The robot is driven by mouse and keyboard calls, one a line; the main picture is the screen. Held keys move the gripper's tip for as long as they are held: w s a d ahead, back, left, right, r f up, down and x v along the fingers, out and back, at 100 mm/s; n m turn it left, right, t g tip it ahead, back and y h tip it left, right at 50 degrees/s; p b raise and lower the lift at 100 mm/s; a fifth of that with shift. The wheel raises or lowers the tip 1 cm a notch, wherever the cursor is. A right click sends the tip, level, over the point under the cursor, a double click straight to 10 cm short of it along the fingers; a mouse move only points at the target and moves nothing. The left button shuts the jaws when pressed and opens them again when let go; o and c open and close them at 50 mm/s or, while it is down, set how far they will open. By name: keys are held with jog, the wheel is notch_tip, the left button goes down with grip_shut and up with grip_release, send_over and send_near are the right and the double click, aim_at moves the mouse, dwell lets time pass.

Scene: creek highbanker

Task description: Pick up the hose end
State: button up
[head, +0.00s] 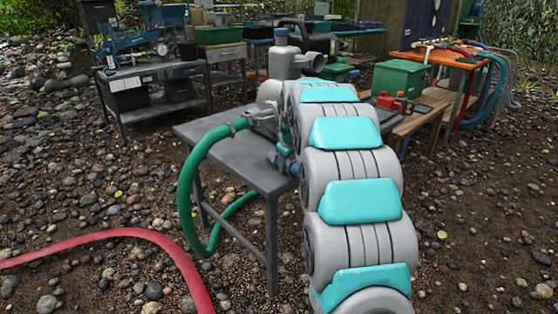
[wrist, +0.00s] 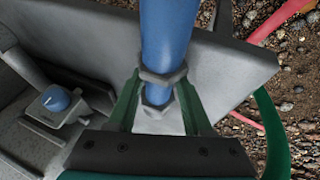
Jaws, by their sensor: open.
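A blue tube with grey hex fittings (wrist: 165,40) lies between the jaws of my gripper (wrist: 160,95) in the wrist view. The green fingers are apart, one on each side of it; I cannot tell whether they touch it. In the head view my own arm hides most of the gripper and this spot. A green hose (head: 190,180) is joined by a metal fitting (head: 238,124) at the grey table and loops down beside it. The green hose also shows at the right of the wrist view (wrist: 273,130). A red hose (head: 120,234) lies on the ground at the left.
The grey table (head: 225,150) carries a grey pump-like machine (head: 284,62). Behind stand a dark workbench (head: 160,72), a green box (head: 398,79) and an orange table with hoses (head: 432,57). Pebbly ground (head: 100,190) is open at front left.

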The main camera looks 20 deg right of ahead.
jog(key=shift+c, duration=0.2)
grip_shut()
dwell(0.5)
